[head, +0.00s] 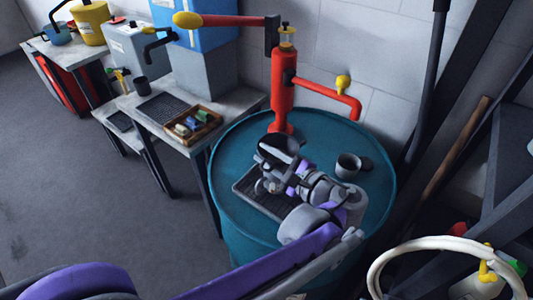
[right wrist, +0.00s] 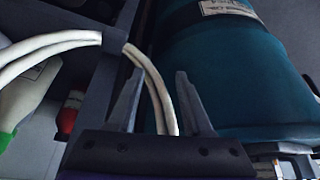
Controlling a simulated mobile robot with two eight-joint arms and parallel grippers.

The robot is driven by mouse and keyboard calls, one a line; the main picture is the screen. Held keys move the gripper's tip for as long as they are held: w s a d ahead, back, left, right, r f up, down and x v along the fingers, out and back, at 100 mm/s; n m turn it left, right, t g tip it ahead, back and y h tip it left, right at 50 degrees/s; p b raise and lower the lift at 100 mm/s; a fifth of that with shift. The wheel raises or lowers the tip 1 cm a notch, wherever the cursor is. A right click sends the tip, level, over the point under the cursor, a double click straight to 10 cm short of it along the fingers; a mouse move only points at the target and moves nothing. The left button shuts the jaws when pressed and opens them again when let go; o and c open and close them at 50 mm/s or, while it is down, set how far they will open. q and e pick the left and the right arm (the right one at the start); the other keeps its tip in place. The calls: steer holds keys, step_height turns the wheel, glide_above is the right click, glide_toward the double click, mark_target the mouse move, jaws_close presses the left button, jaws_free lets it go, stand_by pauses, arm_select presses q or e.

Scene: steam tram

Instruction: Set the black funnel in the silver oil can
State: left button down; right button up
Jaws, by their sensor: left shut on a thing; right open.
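My left gripper (head: 268,172) reaches over the teal drum and is shut on the black funnel (head: 281,142), a dark round shape at its far end. The gripper hides part of the funnel, and I cannot tell its exact tilt. A small silver-grey open vessel (head: 348,165), which I take to be the silver oil can, stands on the drum top to the right of the gripper. The funnel is apart from it. My right gripper (right wrist: 158,82) is open and empty in the right wrist view, with a pale hose behind its fingers.
The teal drum (head: 228,170) carries a red hand pump (head: 283,90) at its back and a dark grate (head: 262,203) below my left gripper. A wooden tray (head: 206,128) sits on the bench to the left. A coiled pale hose (head: 378,268) is at lower right.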

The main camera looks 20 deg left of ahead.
arm_select(q)
steer(key=c, duration=0.6)
jaws_free()
steer(key=shift+d+r, duration=0.1)
steer(key=shift+r+p+v, duration=0.25)
steer(key=shift+p+v, duration=0.2)
steer(key=shift+v, duration=0.8)
steer(key=shift+r+p+v, duration=0.25)
steer(key=shift+p+v, duration=0.15)
steer(key=shift+v, duration=0.85)
step_height(320, 180, up, 6)
steer(key=p, duration=0.4)
steer(key=shift+p, duration=0.3)
